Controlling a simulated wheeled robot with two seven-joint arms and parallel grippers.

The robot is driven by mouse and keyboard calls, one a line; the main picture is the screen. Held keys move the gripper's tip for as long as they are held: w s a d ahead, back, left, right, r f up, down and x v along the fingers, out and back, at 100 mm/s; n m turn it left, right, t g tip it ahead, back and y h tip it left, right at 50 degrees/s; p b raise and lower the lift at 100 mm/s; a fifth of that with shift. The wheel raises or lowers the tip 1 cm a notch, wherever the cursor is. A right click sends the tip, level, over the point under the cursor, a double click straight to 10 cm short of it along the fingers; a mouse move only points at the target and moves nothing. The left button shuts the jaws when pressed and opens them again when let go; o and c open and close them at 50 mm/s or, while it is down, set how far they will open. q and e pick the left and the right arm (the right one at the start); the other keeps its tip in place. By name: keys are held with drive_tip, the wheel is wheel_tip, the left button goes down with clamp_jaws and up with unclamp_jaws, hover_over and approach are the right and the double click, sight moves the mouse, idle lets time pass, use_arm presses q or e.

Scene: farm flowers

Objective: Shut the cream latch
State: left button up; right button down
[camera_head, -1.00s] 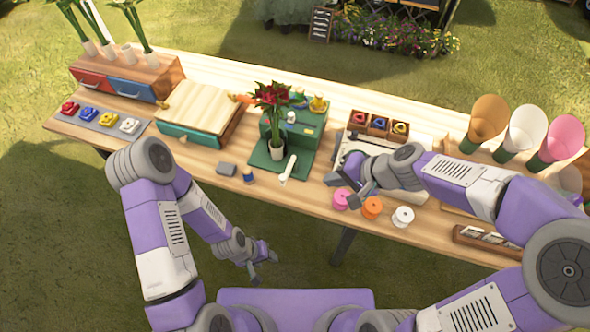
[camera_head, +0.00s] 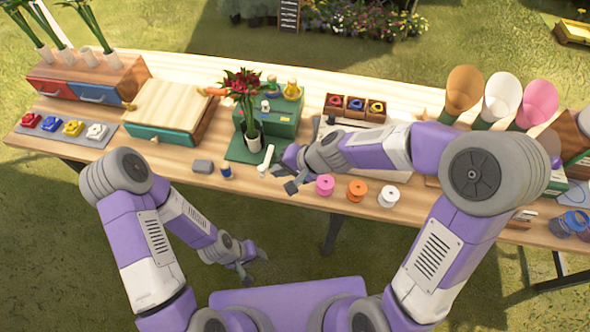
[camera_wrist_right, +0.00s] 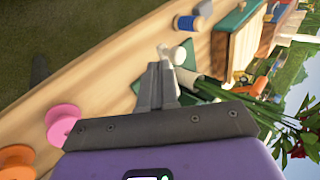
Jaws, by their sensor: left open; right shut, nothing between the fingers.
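A cream bar (camera_head: 265,159), which looks like the latch, sticks out over the front of the green base plate (camera_head: 238,152). In the right wrist view its pale round end (camera_wrist_right: 178,55) shows just beyond my fingertips. I cannot tell whether they touch. The green box (camera_head: 282,118) stands behind it, with a vase of red flowers (camera_head: 243,90) in front of the box. My right gripper (camera_head: 291,172) is shut and empty, just right of the bar; its fingers (camera_wrist_right: 157,75) show in the wrist view. My left gripper (camera_head: 254,268) is open and empty, below the table's front edge.
A grey block (camera_head: 202,166) and a blue spool (camera_head: 226,173) lie left of the bar. Pink (camera_head: 325,185), orange (camera_head: 357,191) and white (camera_head: 389,196) spools stand right of my right gripper. A wooden box of roses (camera_head: 355,108) stands behind my right arm.

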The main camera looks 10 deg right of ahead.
use_arm(q)
drive_tip(key=shift+r, duration=0.1)
use_arm(e)
drive_tip(key=shift+w+a+f, duration=0.1)
drive_tip(key=shift+w+a, duration=0.3)
drive_tip(key=shift+a, duration=0.3)
